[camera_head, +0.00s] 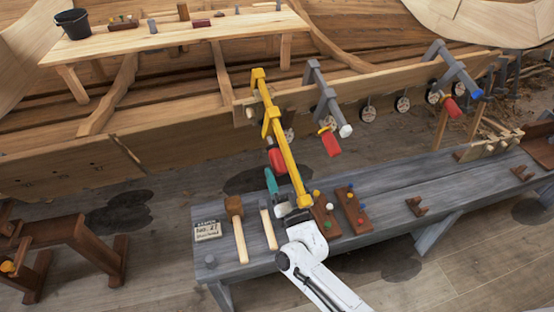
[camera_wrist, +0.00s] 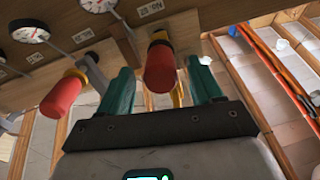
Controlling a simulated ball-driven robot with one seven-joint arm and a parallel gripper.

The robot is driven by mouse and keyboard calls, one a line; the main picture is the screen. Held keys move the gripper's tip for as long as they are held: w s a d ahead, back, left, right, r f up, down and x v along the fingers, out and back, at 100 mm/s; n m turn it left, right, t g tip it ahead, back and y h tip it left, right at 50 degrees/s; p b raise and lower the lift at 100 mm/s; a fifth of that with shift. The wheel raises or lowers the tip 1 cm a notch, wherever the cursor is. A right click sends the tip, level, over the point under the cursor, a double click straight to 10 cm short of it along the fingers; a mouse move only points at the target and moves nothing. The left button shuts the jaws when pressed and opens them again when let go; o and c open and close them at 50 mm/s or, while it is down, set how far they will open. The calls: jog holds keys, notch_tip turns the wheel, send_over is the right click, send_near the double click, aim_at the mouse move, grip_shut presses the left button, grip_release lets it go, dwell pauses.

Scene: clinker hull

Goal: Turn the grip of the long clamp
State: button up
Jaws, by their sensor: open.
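The long clamp (camera_head: 283,150) is yellow, with a long bar, and sits over the plank edge of the hull. Its red grip (camera_head: 277,160) hangs below the plank. In the wrist view the red grip (camera_wrist: 160,68) shows between my two teal fingers, with a bit of yellow behind it. My gripper (camera_wrist: 160,82) is open, a finger on each side of the grip, with a visible gap on both sides. In the head view my gripper (camera_head: 272,180) is just below the grip, partly hidden by the yellow bar.
A grey clamp (camera_head: 322,90) with its own red grip (camera_head: 330,143) hangs right of the long clamp. Another clamp (camera_head: 455,70) is farther right. Round gauges (camera_head: 403,104) line the plank. The grey bench (camera_head: 400,185) below holds mallets (camera_head: 237,225) and peg blocks (camera_head: 352,208).

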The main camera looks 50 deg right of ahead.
aim_at(277, 161)
jog(key=shift+x, duration=2.25)
jog(key=c, duration=1)
jog(key=shift+c, duration=0.2)
jog(key=shift+f+m+b, duration=0.1)
jog(key=shift+m+b, duration=0.2)
jog(key=shift+b, duration=0.05)
jog(key=m+b, duration=0.1)
jog(key=m, duration=0.1)
jog(key=shift+m+b, duration=0.3)
jog(key=shift+b, duration=0.05)
jog(key=m+b, duration=0.1)
jog(key=m, duration=0.1)
jog(key=m+b, duration=0.2)
jog(key=m, duration=0.1)
jog(key=shift+a+t+y, duration=0.15)
jog(key=shift+t+y, duration=0.15)
jog(key=shift+m, duration=0.3)
